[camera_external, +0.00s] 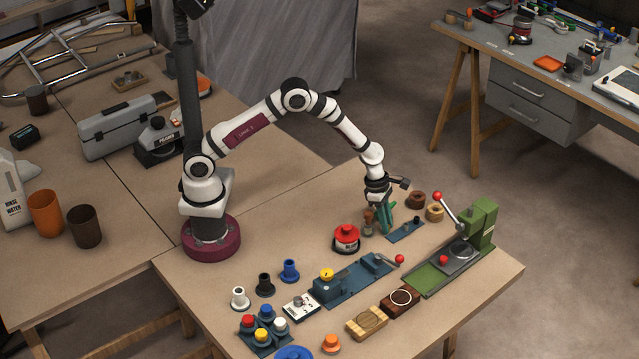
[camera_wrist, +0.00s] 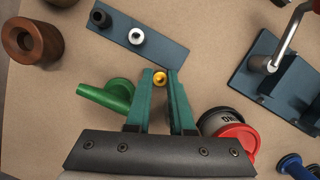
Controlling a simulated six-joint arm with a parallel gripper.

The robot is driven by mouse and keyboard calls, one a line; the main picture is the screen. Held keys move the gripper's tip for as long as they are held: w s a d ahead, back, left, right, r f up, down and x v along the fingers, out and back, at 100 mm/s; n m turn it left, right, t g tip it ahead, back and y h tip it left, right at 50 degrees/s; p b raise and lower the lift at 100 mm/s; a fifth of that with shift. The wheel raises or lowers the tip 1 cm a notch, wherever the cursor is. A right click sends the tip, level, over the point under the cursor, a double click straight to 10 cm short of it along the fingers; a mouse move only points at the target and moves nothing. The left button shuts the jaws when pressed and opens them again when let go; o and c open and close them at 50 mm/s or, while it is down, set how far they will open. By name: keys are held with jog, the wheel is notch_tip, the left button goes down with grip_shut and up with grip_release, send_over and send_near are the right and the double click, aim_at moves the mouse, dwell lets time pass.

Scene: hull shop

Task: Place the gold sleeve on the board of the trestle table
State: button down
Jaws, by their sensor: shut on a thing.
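My gripper (camera_wrist: 158,75) is shut on the small gold sleeve (camera_wrist: 160,78), which shows between the teal fingertips in the wrist view. In the external view my gripper (camera_external: 386,228) points down, low over the tan tabletop (camera_external: 300,190); the sleeve cannot be made out there. Beside the fingertips lies a flat blue-grey plate (camera_external: 398,235), also in the wrist view (camera_wrist: 165,46), carrying a black sleeve (camera_wrist: 101,18) and a silver sleeve (camera_wrist: 136,36). The held sleeve appears just off the plate's near edge. Whether it touches the tabletop, I cannot tell.
A green handled piece (camera_wrist: 108,97) lies close left of my fingers, and a red-topped tin (camera_external: 345,238) close by on the other side. Wooden rings (camera_external: 435,212) stand beyond the plate. A green lever press (camera_external: 480,225) and blue fixture (camera_external: 350,282) stand nearby.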

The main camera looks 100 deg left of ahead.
jog(key=shift+f, duration=0.15)
jog(key=c, duration=0.8)
grip_release()
jog(key=v, duration=1.2)
jog(key=s+d+r+m+g, duration=0.1)
jog(key=s+d+r+m, duration=0.4)
jog(key=s+r+m, duration=0.4)
jog(key=s+m+y, duration=0.1)
jog(key=s+m, duration=0.7)
jog(key=m, duration=0.1)
jog(key=s+d+m+g+y, duration=0.1)
jog(key=s+m, duration=0.7)
jog(key=m, duration=0.1)
jog(key=s+d+m+g+y, duration=0.1)
jog(key=s+m, duration=0.7)
jog(key=m, duration=0.2)
jog(key=shift+s+d+r, duration=0.15)
jog(key=shift+r, duration=0.25)
